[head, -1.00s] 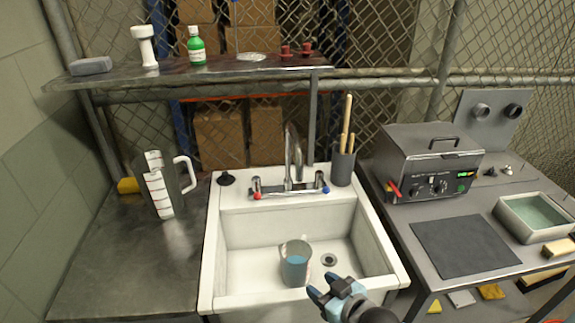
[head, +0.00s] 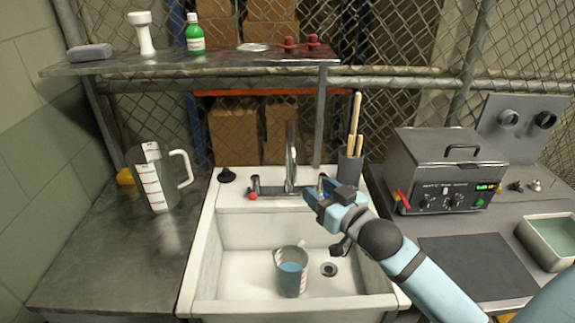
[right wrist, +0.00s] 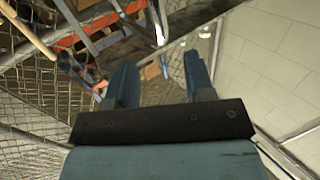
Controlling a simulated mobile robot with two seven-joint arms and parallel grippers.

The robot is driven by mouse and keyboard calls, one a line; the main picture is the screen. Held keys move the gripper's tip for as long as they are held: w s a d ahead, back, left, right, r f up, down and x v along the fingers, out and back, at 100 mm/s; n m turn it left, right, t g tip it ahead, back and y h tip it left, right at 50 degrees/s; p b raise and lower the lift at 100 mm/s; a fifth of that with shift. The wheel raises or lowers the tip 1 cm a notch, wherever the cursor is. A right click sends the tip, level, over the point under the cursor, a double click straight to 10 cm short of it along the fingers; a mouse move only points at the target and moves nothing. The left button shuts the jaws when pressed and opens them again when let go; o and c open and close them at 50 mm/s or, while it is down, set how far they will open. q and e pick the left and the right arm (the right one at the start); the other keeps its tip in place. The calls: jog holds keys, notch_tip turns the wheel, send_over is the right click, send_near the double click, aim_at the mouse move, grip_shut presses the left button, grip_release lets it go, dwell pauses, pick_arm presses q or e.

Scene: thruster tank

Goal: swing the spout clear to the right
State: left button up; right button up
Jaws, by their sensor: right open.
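The metal spout (head: 291,158) rises from the middle of the faucet at the back of the white sink (head: 205,262). It stands over the basin side, pointing towards the front. The red-marked tap handle (head: 253,190) is left of it. My right gripper (head: 318,192) is open and empty, just right of the spout, in front of the blue-marked handle, which it partly hides. I cannot tell whether it touches the faucet. In the right wrist view the two fingers (right wrist: 155,85) stand apart. A clear measuring cup (head: 291,272) with blue liquid stands in the basin below the spout. My left gripper is not in view.
A large pitcher (head: 155,178) stands on the left counter. A dark holder (head: 349,168) with wooden sticks stands right of the faucet. A grey lidded machine (head: 445,165) is on the right table.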

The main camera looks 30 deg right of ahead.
aim_at(296, 172)
jog(key=w+p, duration=0.1)
jog(key=w, duration=1.1)
jog(key=shift+a+p, duration=0.2)
jog(key=shift+p, duration=0.1)
grip_shut()
